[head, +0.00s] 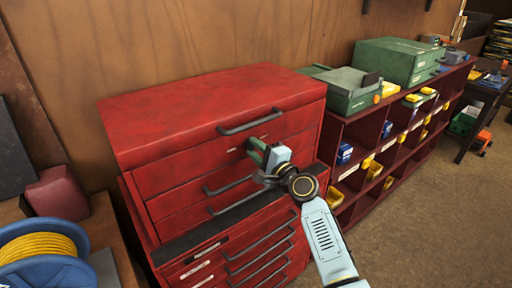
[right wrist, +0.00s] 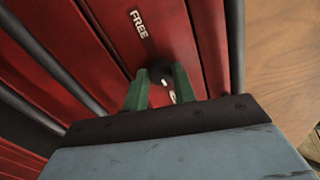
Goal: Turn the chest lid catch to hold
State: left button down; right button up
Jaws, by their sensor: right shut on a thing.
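The red tool chest (head: 190,115) stands against the wooden wall with its lid down. My right gripper (head: 256,152) is at the chest's upper front, below the lid handle (head: 250,122). In the right wrist view, the green fingers of my right gripper (right wrist: 161,84) are shut on the dark round lid catch (right wrist: 158,73), one on each side. A white mark shows on the catch. A "FREE" label (right wrist: 138,24) is on the red front beside it. A second white label is mostly hidden by the fingers. In the head view the gripper hides the catch. My left gripper is not in view.
Drawers with dark handles (head: 228,187) lie below the gripper. A dark red shelf unit (head: 347,133) with small bins stands to the right, with green cases (head: 398,60) on top. A blue cable reel (head: 40,258) is at lower left. The floor at right is clear.

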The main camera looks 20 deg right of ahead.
jog(key=shift+m, duration=0.4)
jog(key=o, duration=1)
jog(key=v, duration=1.3)
jog(key=shift+s, duration=0.2)
jog(key=shift+f, duration=0.1)
